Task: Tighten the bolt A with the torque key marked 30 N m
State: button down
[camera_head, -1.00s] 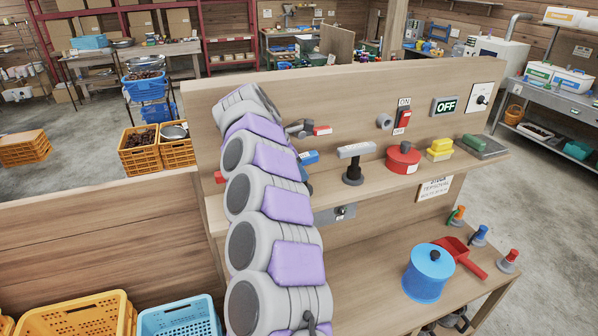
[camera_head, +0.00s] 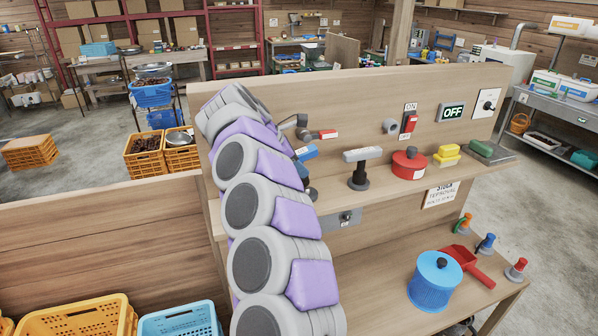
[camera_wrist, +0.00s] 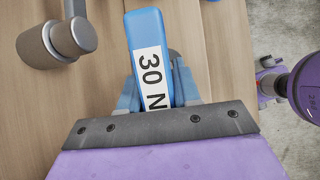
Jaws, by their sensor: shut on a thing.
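The blue torque key (camera_wrist: 148,55) fills the upper middle of the wrist view, and its white label reads "30 N". My gripper (camera_wrist: 158,98) is shut on it, with blue jaws on both sides. In the head view a blue block with a white label (camera_head: 306,153) shows just right of my arm, beside the shelf; it looks like the same key. I cannot make out a bolt marked A. A grey rounded fitting (camera_wrist: 68,40) is at the upper left of the wrist view, apart from the key.

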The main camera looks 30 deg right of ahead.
jog(key=shift+a+r, duration=0.25)
jog(key=shift+r, duration=0.35)
jog(key=shift+a+r, duration=0.2)
jog(key=shift+r, duration=0.35)
jog(key=s+a+r+y+p, duration=0.1)
jog(key=s+a, duration=0.1)
jog(key=a, duration=0.8)
jog(key=s+a+r+y+p, duration=0.1)
jog(key=s+a+y+p, duration=0.1)
jog(key=a, duration=0.8)
jog(key=shift+s+g+p, duration=0.3)
jog(key=shift+s+g, duration=0.1)
jog(key=shift+s, duration=0.35)
jog(key=c, duration=1.4)
grip_release()
grip_shut()
jog(key=shift+f, duration=0.15)
